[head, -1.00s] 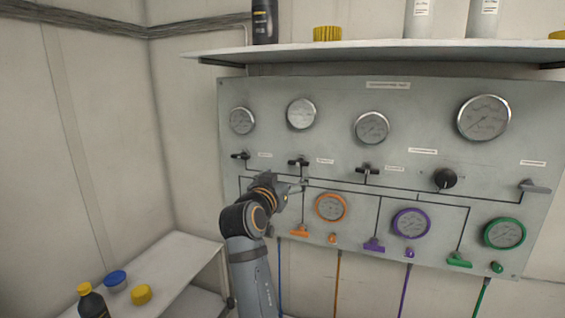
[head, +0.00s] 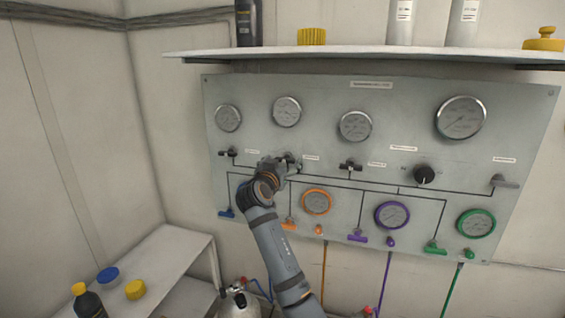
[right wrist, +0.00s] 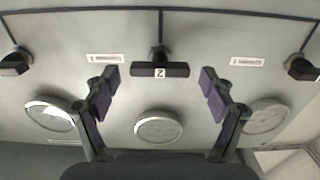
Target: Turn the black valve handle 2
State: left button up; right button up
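My right gripper (right wrist: 158,77) is open, with a purple-padded finger to each side of the handle. Gaps show between the fingers and the bar's ends, and nothing is held. In the head view my right gripper (head: 283,166) is in front of the panel at handle 2 and largely covers it. My left gripper is not in view.
Neighbouring black handles (head: 229,153) and (head: 350,167) sit to either side on the grey panel (head: 330,95). Gauges are above and below. A shelf (head: 370,55) juts out above the panel.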

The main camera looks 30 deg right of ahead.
jog(key=c, duration=1)
jog(key=shift+n, duration=0.3)
jog(key=n, duration=0.3)
jog(key=shift+n, duration=0.4)
jog(key=n+p, duration=0.1)
jog(key=n, duration=0.2)
jog(key=shift+w+n, duration=0.1)
jog(key=shift+n, duration=0.2)
jog(key=n+p, duration=0.2)
jog(key=n, duration=0.2)
jog(key=shift+p, duration=0.3)
jog(key=shift+f+n+p, duration=0.15)
jog(key=shift+n+p, duration=0.9)
jog(key=shift+n, duration=0.95)
jog(key=shift+a, duration=0.1)
